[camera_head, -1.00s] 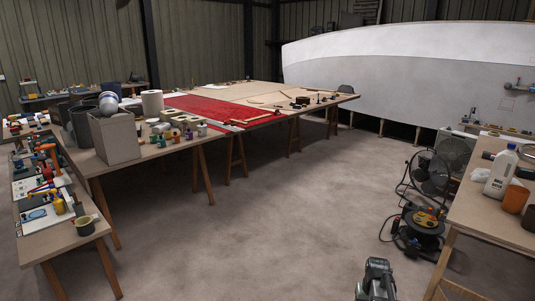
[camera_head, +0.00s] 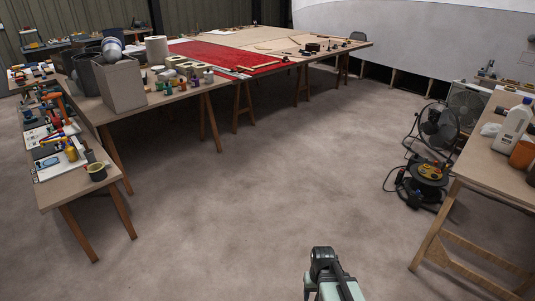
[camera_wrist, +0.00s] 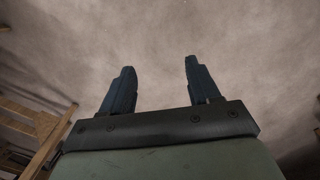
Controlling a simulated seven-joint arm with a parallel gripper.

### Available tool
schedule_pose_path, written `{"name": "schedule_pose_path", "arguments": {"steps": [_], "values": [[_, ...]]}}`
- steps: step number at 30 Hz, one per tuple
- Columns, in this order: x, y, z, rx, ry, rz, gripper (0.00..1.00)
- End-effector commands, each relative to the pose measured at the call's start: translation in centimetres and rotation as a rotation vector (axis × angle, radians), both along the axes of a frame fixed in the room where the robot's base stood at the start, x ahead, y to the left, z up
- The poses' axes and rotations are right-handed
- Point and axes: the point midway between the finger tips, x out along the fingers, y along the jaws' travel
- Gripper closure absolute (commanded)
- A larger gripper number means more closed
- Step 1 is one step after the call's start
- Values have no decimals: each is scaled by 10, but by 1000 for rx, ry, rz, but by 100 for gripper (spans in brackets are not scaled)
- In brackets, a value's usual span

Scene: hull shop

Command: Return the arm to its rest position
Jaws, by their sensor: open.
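My gripper (camera_wrist: 158,88) shows in the wrist view with its two dark fingers apart and nothing between them. Beyond the fingers there is only bare grey-brown floor. In the head view part of my arm (camera_head: 330,275) shows at the bottom edge, right of centre, over open floor. The fingers cannot be made out in the head view. My arm is apart from the tables and touches nothing that I can see.
A workbench (camera_head: 490,175) with a white bottle (camera_head: 513,125) stands at right, a cable reel (camera_head: 428,175) and fan (camera_head: 437,127) beside it. Cluttered tables (camera_head: 75,188) line the left. A red cloth (camera_head: 215,55) covers part of the long table. The middle floor is clear.

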Motion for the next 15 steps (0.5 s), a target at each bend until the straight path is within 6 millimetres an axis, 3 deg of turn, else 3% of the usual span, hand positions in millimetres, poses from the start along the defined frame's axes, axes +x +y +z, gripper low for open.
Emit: {"name": "schedule_pose_path", "arguments": {"steps": [15], "values": [[-116,-1,-96,0,244,-2,39]]}}
